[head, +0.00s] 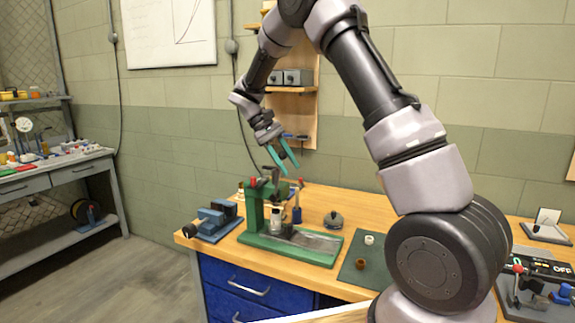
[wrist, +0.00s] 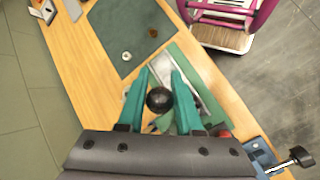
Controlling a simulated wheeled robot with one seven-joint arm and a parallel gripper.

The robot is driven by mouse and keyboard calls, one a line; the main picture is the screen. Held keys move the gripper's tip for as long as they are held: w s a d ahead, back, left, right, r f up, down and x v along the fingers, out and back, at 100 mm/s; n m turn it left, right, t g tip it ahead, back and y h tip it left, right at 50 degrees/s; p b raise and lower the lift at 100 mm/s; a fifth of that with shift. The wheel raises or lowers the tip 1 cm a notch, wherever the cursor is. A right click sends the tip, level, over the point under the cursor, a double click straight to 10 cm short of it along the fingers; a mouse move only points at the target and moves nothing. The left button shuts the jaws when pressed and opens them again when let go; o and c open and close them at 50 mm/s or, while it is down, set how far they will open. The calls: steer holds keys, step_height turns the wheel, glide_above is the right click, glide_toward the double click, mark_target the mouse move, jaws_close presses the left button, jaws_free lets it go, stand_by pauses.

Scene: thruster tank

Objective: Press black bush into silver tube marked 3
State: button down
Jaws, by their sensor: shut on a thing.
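My gripper (head: 283,158) is above the green press (head: 254,212) on the wooden bench.
A green mat (head: 350,272) holds a white ring (head: 369,239) and a brown ring (head: 360,263). A blue vise (head: 213,220) stands left of the press.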

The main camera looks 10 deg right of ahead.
steer(key=shift+w+d+r, duration=0.2)
steer(key=shift+r, duration=0.05)
steer(key=c, duration=0.6)
jaws_free()
steer(key=shift+s, duration=0.1)
steer(key=shift+f, duration=0.1)
steer(key=v, duration=1)
steer(key=shift+a+r, duration=0.15)
steer(key=shift+r, duration=0.25)
